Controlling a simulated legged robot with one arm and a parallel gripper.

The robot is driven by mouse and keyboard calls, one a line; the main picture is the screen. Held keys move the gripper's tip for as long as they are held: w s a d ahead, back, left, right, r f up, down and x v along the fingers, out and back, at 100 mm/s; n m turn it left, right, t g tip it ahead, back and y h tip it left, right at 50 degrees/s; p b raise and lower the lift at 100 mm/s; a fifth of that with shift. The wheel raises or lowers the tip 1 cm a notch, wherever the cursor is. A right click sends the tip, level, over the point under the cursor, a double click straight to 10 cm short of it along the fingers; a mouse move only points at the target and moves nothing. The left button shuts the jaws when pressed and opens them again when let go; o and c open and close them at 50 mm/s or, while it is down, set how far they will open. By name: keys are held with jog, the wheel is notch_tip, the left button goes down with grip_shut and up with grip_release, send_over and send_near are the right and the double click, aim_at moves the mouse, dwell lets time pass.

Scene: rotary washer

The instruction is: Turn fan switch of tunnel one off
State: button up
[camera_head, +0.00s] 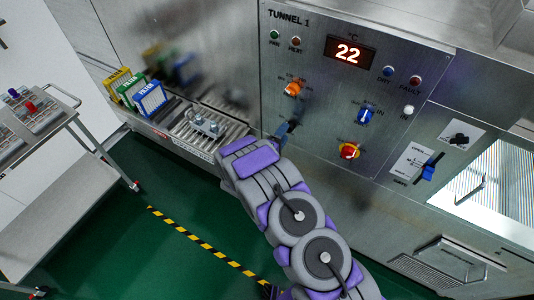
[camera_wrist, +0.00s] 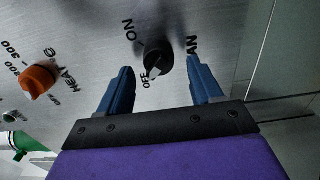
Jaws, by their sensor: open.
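The tunnel one fan switch is a black rotary knob (camera_wrist: 158,56) on the steel panel, in the wrist view. Its white pointer is at the OFF mark, with ON on the other side and a partly covered FAN label. My gripper (camera_wrist: 163,84) is open, with one blue finger to each side of the knob; I cannot tell whether either touches it. In the head view my gripper (camera_head: 286,130) is at the TUNNEL 1 panel (camera_head: 330,110), below the orange knob, and the fan knob cannot be made out there.
An orange heating knob (camera_head: 291,89) is close by; it also shows in the wrist view (camera_wrist: 38,81). A blue knob (camera_head: 365,116) and a red-yellow switch (camera_head: 349,151) are to the right. The display (camera_head: 350,51) reads 22. A cart (camera_head: 75,170) stands at left, with clear green floor between.

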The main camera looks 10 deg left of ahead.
jog(key=v, duration=1.5)
jog(key=shift+a+b, duration=0.35)
jog(key=shift+a, duration=0.05)
jog(key=shift+s+a+f, duration=0.1)
jog(key=w+a+r+m+g+y+b, duration=0.2)
jog(key=w+a+m+g+y+b, duration=0.15)
jog(key=w+m+g+y, duration=0.25)
jog(key=s+d+r+m+g+y+b, duration=0.2)
jog(key=s+d+r+g+y+b, duration=0.2)
jog(key=s+d+r+g, duration=0.25)
jog(key=s+d+r+m+g+h+b, duration=0.2)
jog(key=s+d+r+m+g, duration=0.1)
jog(key=s+d, duration=0.8)
jog(key=s+d+r+m+g+h+b, duration=0.1)
jog(key=s+d+r+m+g+b, duration=0.1)
jog(key=s+d, duration=1)
jog(key=s+r+m+g, duration=0.1)
jog(key=s, duration=0.9)
jog(key=shift+s+d+h, duration=0.15)
jog(key=shift+s+h, duration=0.05)
jog(key=shift+h, duration=0.2)
